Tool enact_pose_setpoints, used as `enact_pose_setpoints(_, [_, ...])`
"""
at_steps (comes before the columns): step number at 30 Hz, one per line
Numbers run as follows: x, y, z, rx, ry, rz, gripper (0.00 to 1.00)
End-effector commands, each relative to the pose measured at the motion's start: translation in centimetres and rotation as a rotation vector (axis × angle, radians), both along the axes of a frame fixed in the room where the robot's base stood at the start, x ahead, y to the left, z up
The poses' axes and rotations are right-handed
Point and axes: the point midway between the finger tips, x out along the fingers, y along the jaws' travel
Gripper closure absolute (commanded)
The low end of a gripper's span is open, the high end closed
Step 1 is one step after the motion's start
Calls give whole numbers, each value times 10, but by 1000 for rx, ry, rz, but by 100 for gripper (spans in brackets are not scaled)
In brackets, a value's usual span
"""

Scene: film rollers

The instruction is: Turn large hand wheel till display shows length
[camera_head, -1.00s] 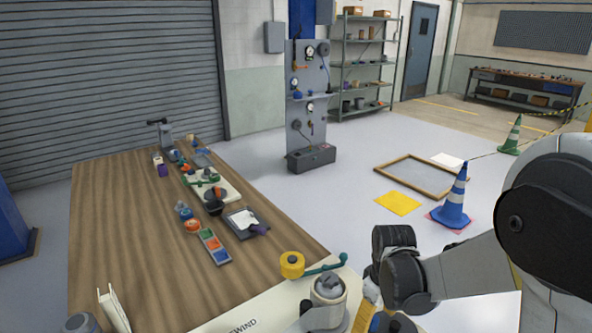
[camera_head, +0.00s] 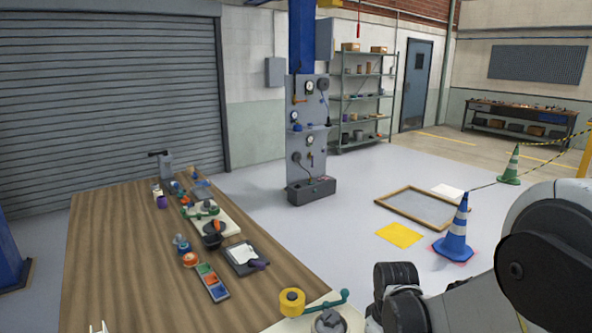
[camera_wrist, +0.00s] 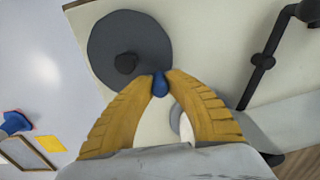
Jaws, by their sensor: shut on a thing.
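In the wrist view a large dark grey disc (camera_wrist: 112,52), which looks like the hand wheel, lies on a pale board (camera_wrist: 215,40) and carries a dark knob (camera_wrist: 126,63). My gripper (camera_wrist: 160,85) has its yellow fingertips closed on a blue knob (camera_wrist: 160,84) at the disc's lower right edge. Whether the blue knob is joined to the disc is hidden. No readable display shows.
The wooden table (camera_head: 120,245) carries several small items, including a coloured tray (camera_head: 212,282) and a clipboard (camera_head: 245,257). A dark rod (camera_wrist: 262,62) crosses the board's right side in the wrist view. A cone (camera_head: 455,228) stands on open floor to the right.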

Motion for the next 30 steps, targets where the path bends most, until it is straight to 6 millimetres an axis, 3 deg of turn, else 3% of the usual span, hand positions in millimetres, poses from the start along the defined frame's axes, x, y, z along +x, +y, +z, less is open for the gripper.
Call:
enact_pose_setpoints(12, [-22, -3, 0, -1, 2, 0, 98])
enact_pose_setpoints(23, [-23, -4, 0, 0, 0, 0, 99])
enact_pose_setpoints(30, [-39, -13, 0, -2, 1, -2, 99])
